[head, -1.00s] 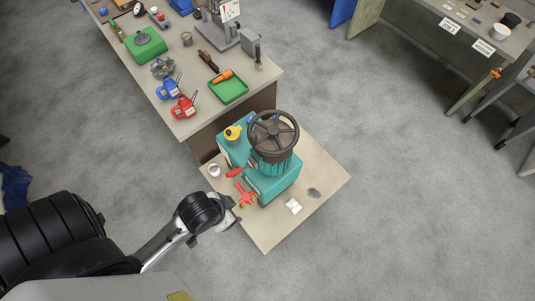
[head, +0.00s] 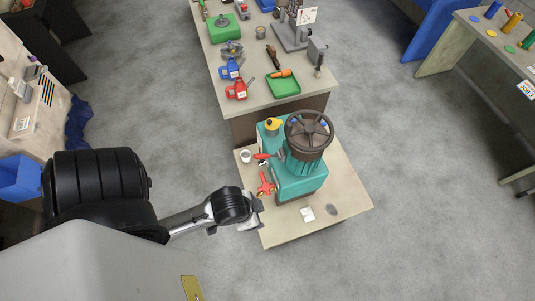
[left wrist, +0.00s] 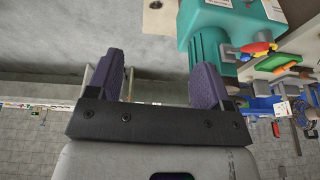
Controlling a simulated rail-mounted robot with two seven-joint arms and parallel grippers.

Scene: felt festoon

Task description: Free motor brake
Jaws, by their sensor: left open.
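The teal motor unit (head: 300,178) with a dark handwheel (head: 309,130) on top stands on a low beige table. A red-handled lever (head: 264,156) sticks out of its left side. A red forked part (head: 266,185) is at its front left. I cannot tell which part is the brake. My left gripper (head: 254,213) is at the table's left edge, left of the motor and apart from it. In the left wrist view, its fingers (left wrist: 160,82) are open with nothing between them, and the teal housing (left wrist: 225,22) is at upper right. My right gripper is not in view.
A yellow can-like item (head: 272,126) sits on the unit's back left. A workbench (head: 262,98) with red and blue cans stands behind. Floor is clear at right.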

